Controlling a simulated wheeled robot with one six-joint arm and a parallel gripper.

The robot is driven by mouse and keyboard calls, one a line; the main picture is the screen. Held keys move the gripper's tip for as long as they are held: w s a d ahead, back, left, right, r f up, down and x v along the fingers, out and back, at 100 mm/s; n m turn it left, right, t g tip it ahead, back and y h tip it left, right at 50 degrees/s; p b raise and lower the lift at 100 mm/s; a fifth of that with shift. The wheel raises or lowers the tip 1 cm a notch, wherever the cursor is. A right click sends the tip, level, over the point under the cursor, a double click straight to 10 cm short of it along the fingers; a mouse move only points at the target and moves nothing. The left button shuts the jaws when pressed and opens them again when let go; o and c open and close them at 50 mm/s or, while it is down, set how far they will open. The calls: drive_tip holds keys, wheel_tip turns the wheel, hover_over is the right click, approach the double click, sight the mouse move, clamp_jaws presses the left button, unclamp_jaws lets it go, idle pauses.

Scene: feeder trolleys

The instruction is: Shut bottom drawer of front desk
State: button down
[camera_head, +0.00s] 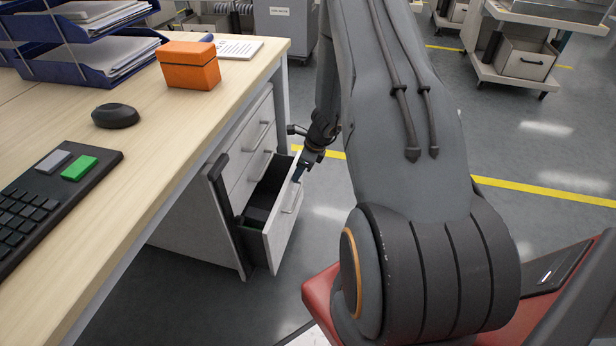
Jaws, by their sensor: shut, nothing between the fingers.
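The front desk (178,142) has a light wood top and a white drawer unit (190,232) beneath it. The bottom drawer (284,222) is pulled out, and its dark inside shows. A pale bar handle is on its front. The two drawers above, the middle drawer (240,186) and the top drawer (255,138), look closed. My gripper (300,174) is at the upper far edge of the open drawer's front, with its fingers shut and empty. I cannot tell whether it touches the drawer front. My arm hides part of the floor beyond.
An orange box (188,66), a black mouse (115,116), a keyboard (45,200) and blue paper trays (90,60) are on the desk. A trolley (515,60) stands at the upper right. Grey floor with a yellow line (550,191) is clear at right.

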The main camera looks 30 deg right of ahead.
drive_tip(key=shift+w+a, duration=0.75)
drive_tip(key=shift+w, duration=0.05)
drive_tip(key=shift+d, duration=0.1)
drive_tip(key=s+d+r+p, duration=0.3)
drive_tip(key=s+d+r, duration=0.25)
drive_tip(key=r, duration=0.35)
drive_tip(key=t+y+b, duration=0.3)
drive_tip(key=b, duration=1.6)
approach(283, 191)
drive_tip(key=x, duration=0.6)
drive_tip(key=shift+s+d+f, duration=0.1)
drive_tip(key=shift+d+f, duration=0.05)
drive_tip(key=shift+f, duration=0.35)
drive_tip(key=shift+w+a+r, duration=0.1)
drive_tip(key=shift+w+a, duration=0.3)
drive_tip(key=shift+w, duration=0.05)
